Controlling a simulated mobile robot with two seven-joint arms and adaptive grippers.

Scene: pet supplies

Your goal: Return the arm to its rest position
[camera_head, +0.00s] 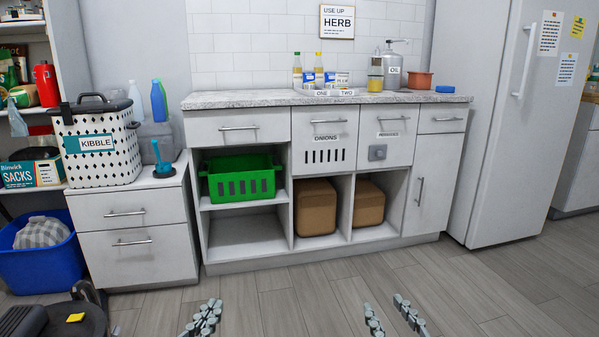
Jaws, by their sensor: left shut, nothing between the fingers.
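My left gripper (207,315) shows at the bottom edge, left of centre. Its fingers are together with nothing between them. My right gripper (384,304) shows at the bottom edge, right of centre. Its two fingers are spread apart with only floor visible between them. Both grippers appear in front of the cabinet, over the wooden floor, touching nothing that I can see. The arms behind them are out of the picture.
A white cabinet (240,256) with a green basket (240,180) and two brown boxes (316,208) stands ahead. A white kibble basket (97,150) is left, a fridge (515,120) right. A dark object (62,322) with a yellow piece lies at bottom left. The middle floor is clear.

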